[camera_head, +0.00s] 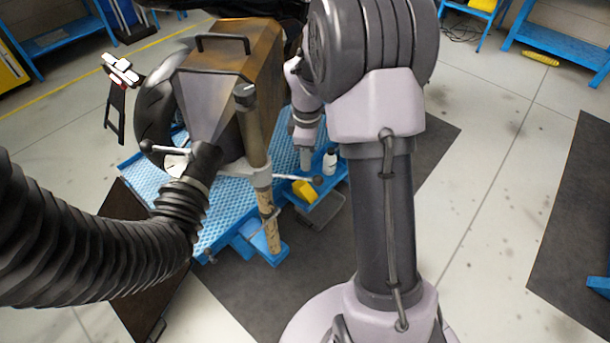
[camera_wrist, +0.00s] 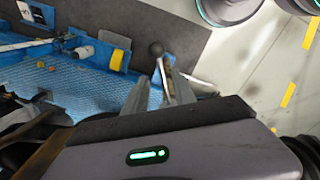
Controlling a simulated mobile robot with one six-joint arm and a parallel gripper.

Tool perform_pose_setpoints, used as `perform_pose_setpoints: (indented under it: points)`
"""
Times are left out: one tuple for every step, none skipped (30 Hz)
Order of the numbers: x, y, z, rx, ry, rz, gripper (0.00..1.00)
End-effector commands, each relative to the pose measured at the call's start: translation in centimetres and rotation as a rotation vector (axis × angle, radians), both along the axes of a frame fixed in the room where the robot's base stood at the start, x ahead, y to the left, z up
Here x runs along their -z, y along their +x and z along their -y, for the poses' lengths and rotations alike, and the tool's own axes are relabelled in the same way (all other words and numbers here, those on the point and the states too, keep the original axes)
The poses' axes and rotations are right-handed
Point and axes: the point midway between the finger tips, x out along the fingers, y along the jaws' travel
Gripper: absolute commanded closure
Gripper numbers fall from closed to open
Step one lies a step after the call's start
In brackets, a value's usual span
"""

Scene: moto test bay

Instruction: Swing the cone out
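A black cone-like nozzle (camera_head: 203,163) ends the thick ribbed black hose (camera_head: 90,248) in the head view, close under the bike's bodywork. A lever with a dark ball end (camera_head: 147,146) sticks out to its left. An upright post (camera_head: 255,140) stands beside it, and a thin rod (camera_head: 293,177) with a ball end reaches right from the post's lower part. My gripper (camera_head: 306,165) points down just above that rod's end. A dark ball (camera_wrist: 156,49) shows just beyond the fingertips.
The bike (camera_head: 235,60) stands over a blue perforated platform (camera_head: 215,212). A white bottle (camera_head: 330,162) and a yellow item (camera_head: 304,189) sit beside the post. Blue benches (camera_head: 560,45) stand at the back.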

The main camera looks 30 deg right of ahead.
Motion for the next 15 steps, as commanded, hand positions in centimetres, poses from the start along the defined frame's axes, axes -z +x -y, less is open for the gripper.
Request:
perform_pose_setpoints:
  points:
    - [2.0,0.0,0.0,0.000,0.000,-0.002,0.68]
    - [2.8,0.0,0.0,0.001,0.001,-0.003,0.68]
    - [3.8,0.0,0.0,0.001,0.001,-0.002,0.68]
    - [4.5,0.0,0.0,0.001,0.001,-0.002,0.68]
    - [5.1,0.0,0.0,0.001,0.001,-0.001,0.68]
    - [5.9,0.0,0.0,0.001,0.001,-0.002,0.68]
    - [6.3,0.1,0.1,0.001,0.001,-0.001,0.68]
    - [6.6,0.1,0.1,0.001,0.000,0.000,0.68]
    - [7.0,0.1,0.1,0.001,0.000,0.000,0.68]
    - [7.3,0.1,0.1,0.001,0.000,0.000,0.68]
    - [7.4,0.1,0.1,0.002,0.001,-0.001,0.68]
    - [7.6,0.1,0.1,0.002,0.000,0.000,0.68]
    - [7.6,0.1,0.1,0.002,0.000,0.000,0.68]
    - [7.6,0.1,0.1,0.002,0.000,0.000,0.68]
    - [7.6,0.1,0.1,0.002,0.000,0.000,0.68]
